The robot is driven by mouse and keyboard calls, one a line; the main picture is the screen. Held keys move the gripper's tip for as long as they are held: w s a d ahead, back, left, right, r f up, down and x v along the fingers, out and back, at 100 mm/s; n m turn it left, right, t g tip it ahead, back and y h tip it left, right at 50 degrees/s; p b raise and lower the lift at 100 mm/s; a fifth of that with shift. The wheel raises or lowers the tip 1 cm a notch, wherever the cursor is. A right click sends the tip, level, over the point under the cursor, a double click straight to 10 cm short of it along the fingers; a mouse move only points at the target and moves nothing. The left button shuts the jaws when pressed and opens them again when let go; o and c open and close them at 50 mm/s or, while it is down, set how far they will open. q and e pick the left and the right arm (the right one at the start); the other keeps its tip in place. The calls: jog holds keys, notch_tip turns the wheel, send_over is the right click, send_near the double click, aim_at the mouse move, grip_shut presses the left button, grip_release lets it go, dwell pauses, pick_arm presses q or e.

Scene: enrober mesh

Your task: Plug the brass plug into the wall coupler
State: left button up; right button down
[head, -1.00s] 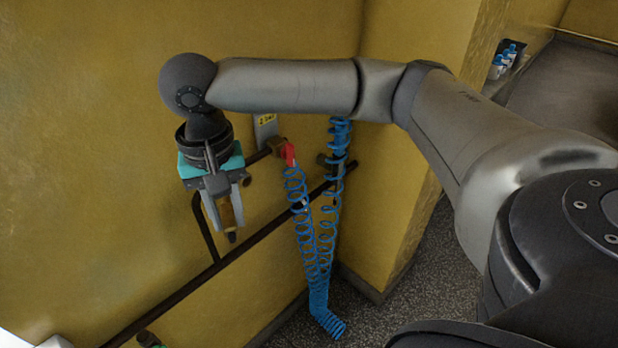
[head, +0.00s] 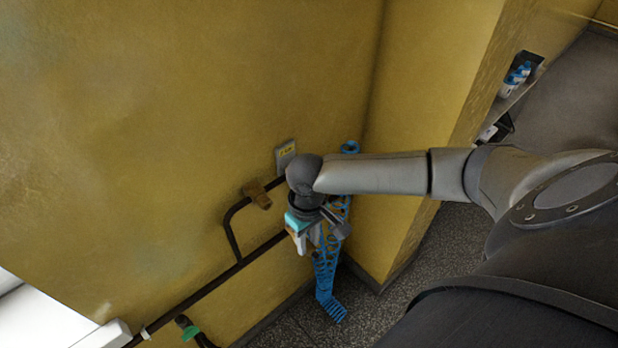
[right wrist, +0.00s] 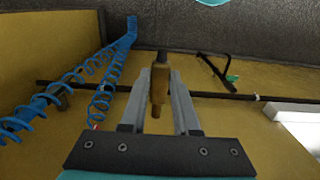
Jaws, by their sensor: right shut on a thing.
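My right gripper (head: 308,244) points down in front of the yellow wall, just left of the blue coiled hose (head: 326,275). It is shut on the brass plug (right wrist: 160,88), which has a dark tip and stands between the fingers in the right wrist view. The head view does not show the plug clearly. A brass fitting (head: 258,194) on the dark wall pipe, left of my wrist, looks like the wall coupler; the plug is apart from it. My wrist hides the red-handled part seen earlier. My left gripper is not in view.
The coiled hose also hangs close by in the right wrist view (right wrist: 88,75). A green-marked fitting (head: 188,331) sits lower left. The upper-left wall is bare.

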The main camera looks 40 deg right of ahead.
jog(key=shift+d, duration=0.1)
dwell(0.3)
jog(key=shift+s+p, duration=0.1)
jog(key=shift+p, duration=0.45)
jog(key=shift+w+a+b, duration=0.15)
jog(key=shift+w+b, duration=0.3)
jog(key=shift+w, duration=1.05)
jog(key=shift+w+a+b, duration=0.1)
jog(key=shift+w+b, duration=0.3)
jog(key=shift+w, duration=1.05)
jog(key=shift+p, duration=0.5)
jog(key=shift+p, duration=0.45)
jog(key=shift+p, duration=0.35)
